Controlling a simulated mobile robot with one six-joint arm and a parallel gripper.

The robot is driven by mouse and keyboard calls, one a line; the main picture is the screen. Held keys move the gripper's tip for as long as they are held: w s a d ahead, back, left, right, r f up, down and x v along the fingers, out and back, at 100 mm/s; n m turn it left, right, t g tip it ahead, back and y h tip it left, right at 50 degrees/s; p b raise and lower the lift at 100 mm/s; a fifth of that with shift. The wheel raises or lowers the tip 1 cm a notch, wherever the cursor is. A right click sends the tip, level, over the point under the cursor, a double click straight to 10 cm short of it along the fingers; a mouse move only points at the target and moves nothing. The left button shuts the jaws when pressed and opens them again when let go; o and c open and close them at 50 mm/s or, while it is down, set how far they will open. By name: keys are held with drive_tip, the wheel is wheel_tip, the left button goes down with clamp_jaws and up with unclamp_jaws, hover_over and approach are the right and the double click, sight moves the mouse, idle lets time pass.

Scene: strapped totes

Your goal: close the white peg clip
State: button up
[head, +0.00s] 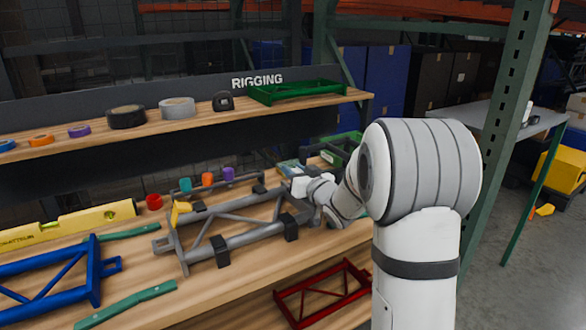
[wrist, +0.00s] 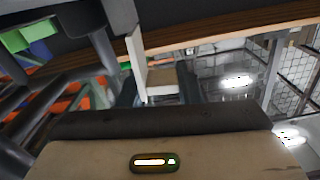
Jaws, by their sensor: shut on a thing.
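My gripper (wrist: 157,88) shows in the wrist view as two dark fingers with a white part between them. I take this part to be the white peg clip (wrist: 138,62); the fingers are closed on it. Its far end and whether its two halves meet cannot be made out. In the head view my white arm reaches left to the right end of a grey tube frame (head: 240,238) on the bench. My own wrist hides most of the contact there, and the clip cannot be told apart from it.
A yellow clip (head: 181,208) sits at the frame's left end. Small teal (head: 186,184), orange (head: 207,179) and purple (head: 228,174) pieces stand behind it. A blue frame (head: 62,280) and a red frame (head: 322,290) lie nearby. A shelf (head: 70,145) with tape rolls overhangs behind.

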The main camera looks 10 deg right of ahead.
drive_tip(key=shift+d+m, duration=0.1)
drive_tip(key=shift+m, duration=0.3)
drive_tip(key=o, duration=0.9)
drive_tip(key=shift+p+v, duration=0.4)
drive_tip(key=shift+v, duration=3.5)
drive_tip(key=shift+c, duration=0.3)
